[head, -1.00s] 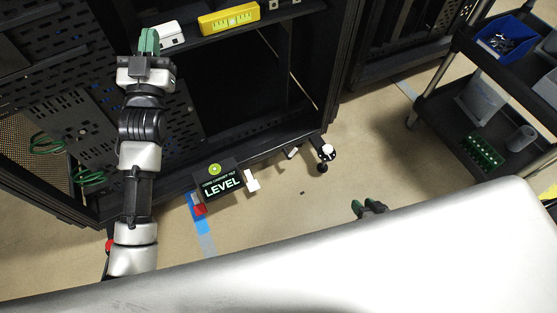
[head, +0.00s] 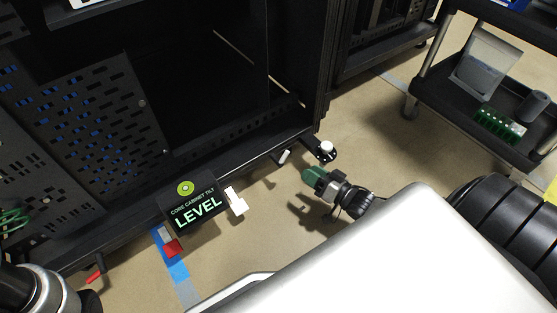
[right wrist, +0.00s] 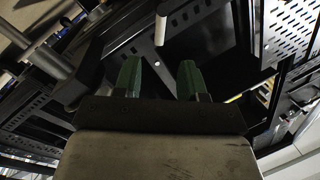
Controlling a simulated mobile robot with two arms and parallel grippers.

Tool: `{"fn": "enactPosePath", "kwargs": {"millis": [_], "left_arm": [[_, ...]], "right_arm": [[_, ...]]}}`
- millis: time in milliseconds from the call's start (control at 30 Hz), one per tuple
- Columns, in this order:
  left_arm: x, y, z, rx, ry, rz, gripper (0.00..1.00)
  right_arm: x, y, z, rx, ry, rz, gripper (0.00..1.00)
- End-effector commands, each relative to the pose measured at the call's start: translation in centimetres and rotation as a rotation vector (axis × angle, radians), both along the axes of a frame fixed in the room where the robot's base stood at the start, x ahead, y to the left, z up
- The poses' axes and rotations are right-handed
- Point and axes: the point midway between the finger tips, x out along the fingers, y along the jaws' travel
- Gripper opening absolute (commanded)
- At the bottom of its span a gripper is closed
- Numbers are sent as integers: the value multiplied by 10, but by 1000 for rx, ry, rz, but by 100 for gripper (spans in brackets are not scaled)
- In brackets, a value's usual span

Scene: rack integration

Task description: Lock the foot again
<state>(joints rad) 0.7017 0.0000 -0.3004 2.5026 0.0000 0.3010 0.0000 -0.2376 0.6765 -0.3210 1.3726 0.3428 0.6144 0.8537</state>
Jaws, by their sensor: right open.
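The black cabinet (head: 215,165) has a corner foot with a white knob (head: 326,148) at its front right. A short white lever (head: 285,156) sticks out under the frame just left of that foot. My right gripper (head: 306,175) has green fingertips and is below the foot, apart from it, pointing left towards the cabinet. In the right wrist view the two green fingers (right wrist: 160,78) stand apart with nothing between them. A pale rod (right wrist: 160,30) hangs beyond their tips. My left gripper is out of view; only part of my left arm shows.
A sign reading LEVEL (head: 197,208) stands at the cabinet front, with a white tab (head: 236,201) beside it. A red lever (head: 96,272) shows at the left end of the frame. A black cart (head: 445,105) stands at the right. Floor between is clear.

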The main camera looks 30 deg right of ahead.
Motion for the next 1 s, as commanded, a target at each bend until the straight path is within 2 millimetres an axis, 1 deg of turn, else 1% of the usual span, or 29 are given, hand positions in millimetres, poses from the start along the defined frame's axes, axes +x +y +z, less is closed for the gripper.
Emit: {"fn": "enactPosePath", "kwargs": {"millis": [167, 400, 500, 600, 700, 967, 1000], "left_arm": [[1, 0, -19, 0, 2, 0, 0], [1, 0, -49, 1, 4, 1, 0], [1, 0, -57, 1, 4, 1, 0], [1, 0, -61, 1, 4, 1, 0], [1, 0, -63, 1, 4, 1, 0], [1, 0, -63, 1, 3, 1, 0], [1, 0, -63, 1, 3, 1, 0]], "right_arm": [[26, 9, -4, 0, -4, 1, 41], [70, 23, -4, -2, -4, 1, 41], [83, 27, -3, -1, -2, 0, 41], [92, 30, -2, -1, 0, 0, 41], [96, 32, -1, -2, 2, 0, 41], [98, 32, 0, -2, 2, -1, 41], [98, 32, 0, -2, 2, -1, 40]]}}
